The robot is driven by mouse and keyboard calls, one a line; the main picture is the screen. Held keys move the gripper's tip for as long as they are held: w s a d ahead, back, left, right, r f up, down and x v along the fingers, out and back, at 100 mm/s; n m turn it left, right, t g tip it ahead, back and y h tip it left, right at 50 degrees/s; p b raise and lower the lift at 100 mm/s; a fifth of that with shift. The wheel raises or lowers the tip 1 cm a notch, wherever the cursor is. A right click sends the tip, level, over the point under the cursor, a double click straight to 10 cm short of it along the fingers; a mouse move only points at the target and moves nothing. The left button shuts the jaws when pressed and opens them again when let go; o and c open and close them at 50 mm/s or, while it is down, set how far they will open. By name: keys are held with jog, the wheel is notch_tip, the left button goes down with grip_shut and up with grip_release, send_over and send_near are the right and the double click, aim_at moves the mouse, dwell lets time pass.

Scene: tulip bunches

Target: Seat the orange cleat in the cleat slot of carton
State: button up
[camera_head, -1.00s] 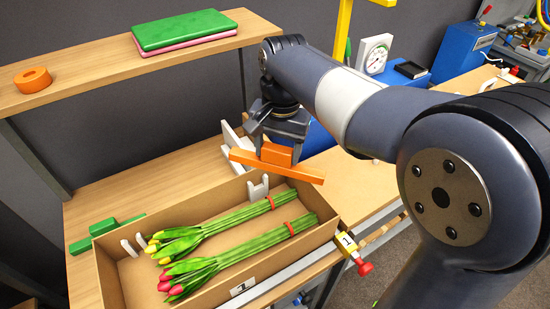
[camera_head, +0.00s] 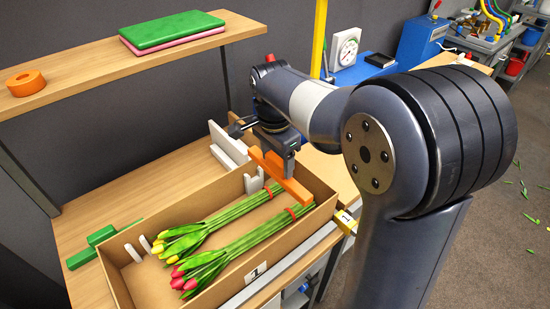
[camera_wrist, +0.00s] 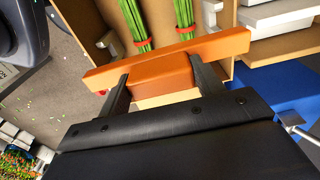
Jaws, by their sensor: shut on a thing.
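My gripper (camera_head: 276,146) is shut on the block of the orange cleat (camera_head: 281,177) and holds it over the right part of the carton, near its back wall. In the wrist view the cleat (camera_wrist: 165,64) lies crosswise, its block between the two fingers (camera_wrist: 158,82). The open cardboard carton (camera_head: 225,287) holds two tulip bunches, one yellow (camera_head: 214,229) and one pink and red (camera_head: 213,265), each with a red band. White slotted brackets stand at the carton's left end (camera_head: 133,252) and at its back right (camera_head: 254,183). Whether the cleat touches a bracket cannot be told.
A white rack (camera_head: 228,146) stands behind the carton. Green blocks (camera_head: 95,243) lie on the table to its left. The shelf above holds an orange ring (camera_head: 29,82) and green and pink slabs (camera_head: 172,32). A dial scale (camera_head: 345,49) stands at the back right.

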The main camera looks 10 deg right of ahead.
aim_at(277, 176)
jog(key=shift+r, duration=0.1)
jog(key=shift+f+b, duration=1.85)
jog(key=shift+f, duration=1.15)
jog(key=shift+f+b, duration=1.1)
jog(key=shift+f, duration=1.15)
jog(key=o, duration=1.2)
jog(key=shift+c, duration=0.2)
jog(key=r, duration=1.1)
jog(key=shift+s+a, duration=0.15)
jog(key=shift+a, duration=0.15)
jog(key=shift+f, duration=0.15)
